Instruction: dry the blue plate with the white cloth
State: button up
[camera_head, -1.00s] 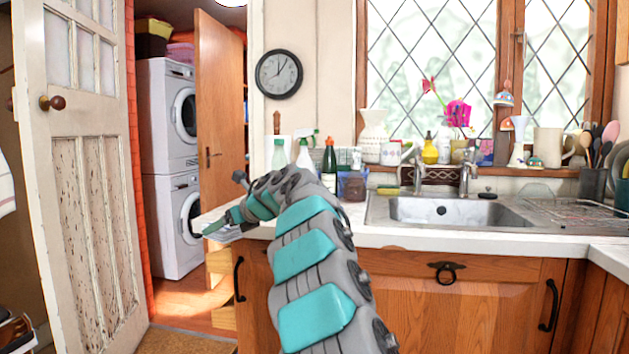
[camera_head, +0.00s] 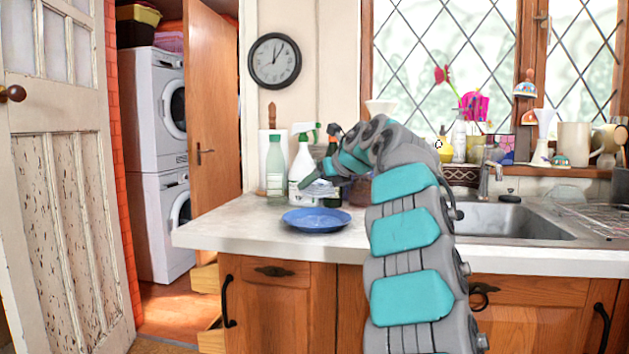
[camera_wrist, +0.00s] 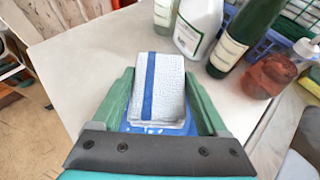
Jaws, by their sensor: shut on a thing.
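The blue plate (camera_head: 316,220) lies flat on the counter near its left end in the head view. In the wrist view only a part of the plate (camera_wrist: 150,128) shows, below the cloth. The white cloth (camera_wrist: 166,95) is folded into a pad with a blue stripe and sits between the green fingers of my gripper (camera_wrist: 159,76). My gripper (camera_head: 319,181) is shut on the cloth and is over the plate in the head view, pointing left. The cloth looks a little above the plate; a small gap seems to show.
A green bottle (camera_head: 275,168) and a white spray bottle (camera_head: 303,160) stand just behind the plate. The sink (camera_head: 500,217) is farther right. The counter left of the plate is clear.

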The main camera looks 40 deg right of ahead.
aim_at(317, 222)
jog(key=shift+w, duration=0.1)
jog(key=shift+f+b, duration=0.5)
jog(key=shift+f, duration=0.8)
jog(key=shift+f+b, duration=1.8)
jog(key=shift+b, duration=0.05)
jog(key=shift+f+b, duration=0.45)
jog(key=shift+f, duration=0.15)
